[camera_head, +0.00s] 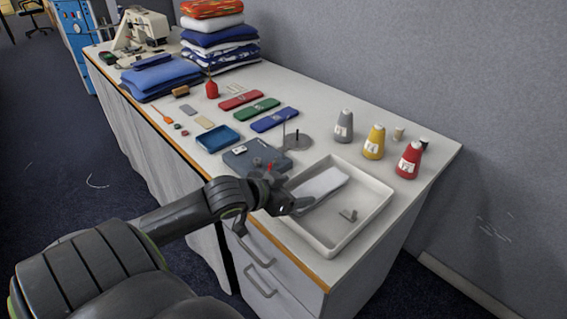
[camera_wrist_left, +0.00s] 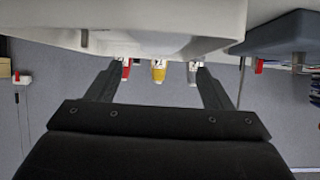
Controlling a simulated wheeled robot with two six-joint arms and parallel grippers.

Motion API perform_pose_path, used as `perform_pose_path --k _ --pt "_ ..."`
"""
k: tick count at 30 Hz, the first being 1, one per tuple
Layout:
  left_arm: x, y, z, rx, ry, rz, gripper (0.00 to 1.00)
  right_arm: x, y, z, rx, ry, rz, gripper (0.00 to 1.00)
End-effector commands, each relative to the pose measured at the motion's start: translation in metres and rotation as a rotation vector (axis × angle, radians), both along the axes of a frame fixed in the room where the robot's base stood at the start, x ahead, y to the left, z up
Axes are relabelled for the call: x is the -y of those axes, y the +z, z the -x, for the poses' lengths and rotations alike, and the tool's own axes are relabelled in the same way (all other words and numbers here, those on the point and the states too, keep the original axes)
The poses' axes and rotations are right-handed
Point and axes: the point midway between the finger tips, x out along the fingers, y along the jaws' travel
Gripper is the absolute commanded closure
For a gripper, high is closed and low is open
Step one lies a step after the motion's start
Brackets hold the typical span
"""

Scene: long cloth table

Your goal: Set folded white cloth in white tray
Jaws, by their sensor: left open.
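The folded white cloth (camera_head: 322,184) lies inside the white tray (camera_head: 374,209), along its far left part, flat on the tray floor as far as I can see. My left gripper (camera_head: 296,206) is at the tray's left side, close to the cloth's near end; I cannot tell whether it touches. In the left wrist view the gripper (camera_wrist_left: 158,82) has its two fingers wide apart with nothing between them. The tray's pale wall (camera_wrist_left: 160,45) fills the top of that view, and the cloth cannot be made out there. My right gripper is not in view.
Grey (camera_head: 343,127), yellow (camera_head: 374,143) and red (camera_head: 408,160) thread cones stand behind. Stacked folded cloths (camera_head: 218,42) are farther back. The table's front edge is close.

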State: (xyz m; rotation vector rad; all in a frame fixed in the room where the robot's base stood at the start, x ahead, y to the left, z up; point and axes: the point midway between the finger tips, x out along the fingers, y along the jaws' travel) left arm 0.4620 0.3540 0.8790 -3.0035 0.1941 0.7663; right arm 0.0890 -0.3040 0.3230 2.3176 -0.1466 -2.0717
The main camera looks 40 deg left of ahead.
Motion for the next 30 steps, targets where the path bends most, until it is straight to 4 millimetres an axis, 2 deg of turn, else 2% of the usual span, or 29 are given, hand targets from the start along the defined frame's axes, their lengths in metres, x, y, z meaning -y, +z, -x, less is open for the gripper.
perform_pose_path --k 3,9,30 --pt "-0.003 0.009 0.015 -0.002 0.000 -0.005 0.26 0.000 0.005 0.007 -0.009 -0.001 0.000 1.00" --pt "-0.003 0.015 0.027 0.000 0.000 -0.001 0.26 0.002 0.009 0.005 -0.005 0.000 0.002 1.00" --pt "-0.003 0.016 0.028 0.001 -0.001 0.001 0.26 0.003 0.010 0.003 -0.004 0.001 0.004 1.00"
